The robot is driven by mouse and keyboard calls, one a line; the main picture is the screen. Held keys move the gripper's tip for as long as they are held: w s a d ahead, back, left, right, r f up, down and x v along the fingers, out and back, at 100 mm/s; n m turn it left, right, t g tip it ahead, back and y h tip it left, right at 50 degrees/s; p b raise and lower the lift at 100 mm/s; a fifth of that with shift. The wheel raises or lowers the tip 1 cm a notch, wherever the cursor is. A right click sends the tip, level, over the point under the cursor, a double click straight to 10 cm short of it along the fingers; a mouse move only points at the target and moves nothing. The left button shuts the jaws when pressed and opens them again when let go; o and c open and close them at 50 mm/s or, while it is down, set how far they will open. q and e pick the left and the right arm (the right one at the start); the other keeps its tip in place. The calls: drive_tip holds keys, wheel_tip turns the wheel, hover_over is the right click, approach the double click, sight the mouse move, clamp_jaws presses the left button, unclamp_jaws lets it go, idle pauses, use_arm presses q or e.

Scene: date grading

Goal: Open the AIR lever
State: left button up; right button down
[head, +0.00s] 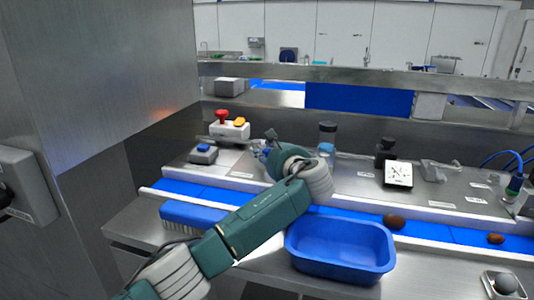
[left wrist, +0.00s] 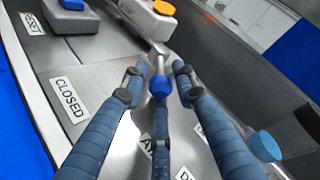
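The AIR lever shows in the left wrist view as a blue round knob (left wrist: 160,86) on a short metal shaft. A CLOSED label (left wrist: 68,98) lies on the steel panel to its left. Another label below the knob is mostly hidden by a finger, so I cannot read it fully. My left gripper (left wrist: 158,92) is open, its blue-grey fingers spread around the knob with gaps at the sides. Whether the middle finger touches the knob I cannot tell. In the head view my left gripper (head: 268,146) is small and partly hidden behind my wrist. My right gripper is out of view.
A white box with red and orange buttons (head: 230,130) and a grey box with a blue button (head: 203,154) stand left of my gripper. A blue tub (head: 340,226) sits in front of the blue conveyor (head: 455,235).

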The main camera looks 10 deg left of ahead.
use_arm(q)
drive_tip(key=shift+v, duration=3.75)
